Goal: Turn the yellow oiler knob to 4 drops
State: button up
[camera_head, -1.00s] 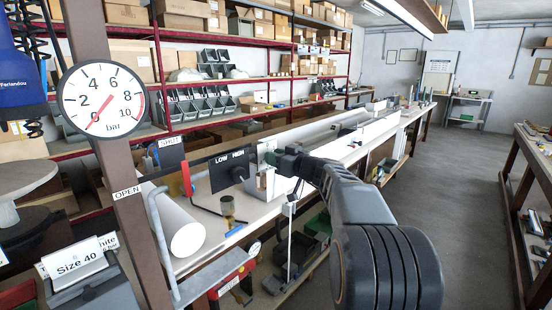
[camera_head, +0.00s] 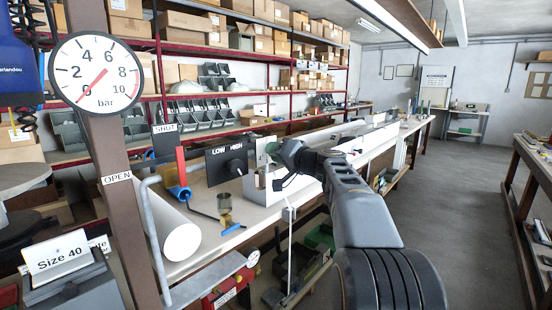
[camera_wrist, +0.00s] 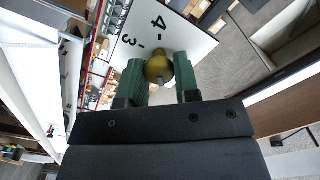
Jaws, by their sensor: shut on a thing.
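The yellow knob (camera_wrist: 159,67) is between the two green fingers of my gripper (camera_wrist: 161,78) in the wrist view. My gripper is shut on it, with one finger on each side. A short grey stub shows at the knob's near side. Behind it is a white dial plate (camera_wrist: 180,42) with black numbers 3 and 4 and tick marks; the knob and left finger hide part of it. In the head view my gripper (camera_head: 288,152) reaches to the white equipment on the bench; the knob itself cannot be made out there.
A black LOW/HIGH plate (camera_head: 228,161), a brass-coloured cup (camera_head: 224,205) and a white roll (camera_head: 178,235) are left of my arm. The aisle floor (camera_head: 450,200) at right is clear.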

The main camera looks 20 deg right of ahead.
jog(key=n+p, duration=2.2)
jog(key=n, duration=1.2)
jog(key=shift+a, duration=0.2)
jog(key=shift+f+m, duration=0.15)
jog(key=shift+m, duration=0.15)
dwell(0.4)
jog(key=o, duration=0.9)
